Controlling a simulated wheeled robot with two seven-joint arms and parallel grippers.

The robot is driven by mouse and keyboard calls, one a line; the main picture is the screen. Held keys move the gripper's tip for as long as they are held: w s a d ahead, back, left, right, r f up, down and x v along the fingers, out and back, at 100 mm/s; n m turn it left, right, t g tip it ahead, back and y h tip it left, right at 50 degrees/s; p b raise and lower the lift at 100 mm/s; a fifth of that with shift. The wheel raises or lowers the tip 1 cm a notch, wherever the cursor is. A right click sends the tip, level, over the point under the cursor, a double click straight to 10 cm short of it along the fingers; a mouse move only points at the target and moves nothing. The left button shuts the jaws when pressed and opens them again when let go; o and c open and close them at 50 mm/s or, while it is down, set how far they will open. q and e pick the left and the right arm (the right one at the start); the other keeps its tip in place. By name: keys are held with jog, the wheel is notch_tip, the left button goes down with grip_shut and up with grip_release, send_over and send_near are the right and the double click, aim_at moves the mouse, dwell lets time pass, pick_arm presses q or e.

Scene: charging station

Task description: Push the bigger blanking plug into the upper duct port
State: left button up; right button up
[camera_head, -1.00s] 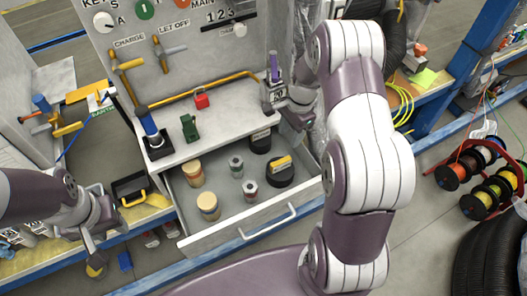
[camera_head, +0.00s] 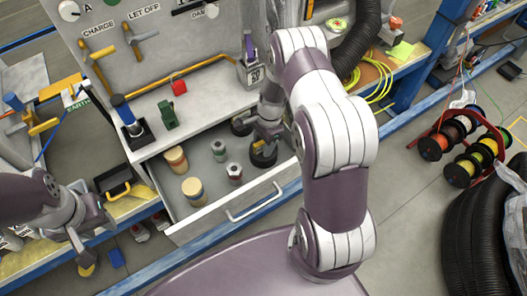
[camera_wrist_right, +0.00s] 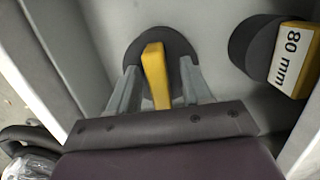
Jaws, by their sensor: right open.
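Two round black plugs lie in the open drawer. The front plug (camera_head: 263,156) has an upright yellow grip bar; it also shows in the right wrist view (camera_wrist_right: 185,48). The rear plug (camera_head: 240,127) has a yellow face marked "80 mm" in the wrist view (camera_wrist_right: 253,45). I cannot tell for sure which is bigger. My right gripper (camera_head: 268,138) is down in the drawer at the front plug. In the wrist view its open fingers (camera_wrist_right: 158,72) stand either side of the yellow bar, with gaps. My left gripper (camera_head: 80,243) hangs at lower left, away from the plugs; its jaws are unclear. I cannot identify the upper duct port.
The drawer (camera_head: 205,220) also holds two tan-topped cylinders (camera_head: 175,158) and two small grey parts (camera_head: 235,172). The ledge above carries a green part (camera_head: 167,115), a red padlock (camera_head: 179,87) and a blue-handled tool (camera_head: 125,112). A black corrugated hose (camera_head: 357,45) is at upper right.

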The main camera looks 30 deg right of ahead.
grip_shut()
jog(key=shift+r, duration=0.1)
